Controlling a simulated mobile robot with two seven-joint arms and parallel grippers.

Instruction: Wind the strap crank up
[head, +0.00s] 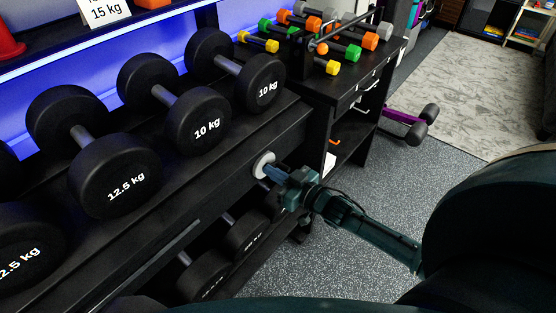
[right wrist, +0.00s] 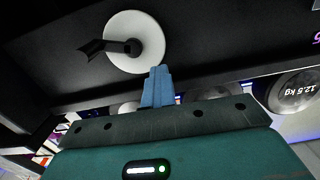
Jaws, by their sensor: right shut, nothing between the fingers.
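The strap crank shows in the right wrist view as a white round disc (right wrist: 146,28) with a black bent crank handle (right wrist: 92,48) sticking out to the left. In the head view the white disc (head: 261,161) sits on the front of the black dumbbell rack, and the crank handle cannot be made out. My right gripper (head: 269,172) is at the disc, its blue fingers shut and empty. In the right wrist view the shut fingertips (right wrist: 159,70) are just below the disc's lower right edge, apart from the handle. Whether they touch the disc is unclear. My left gripper is not in view.
Large black dumbbells (head: 115,175) lie on the rack above and left of the gripper, with more below. A black shelf unit (head: 345,92) with small coloured dumbbells stands behind. The speckled floor (head: 300,262) is open on the right.

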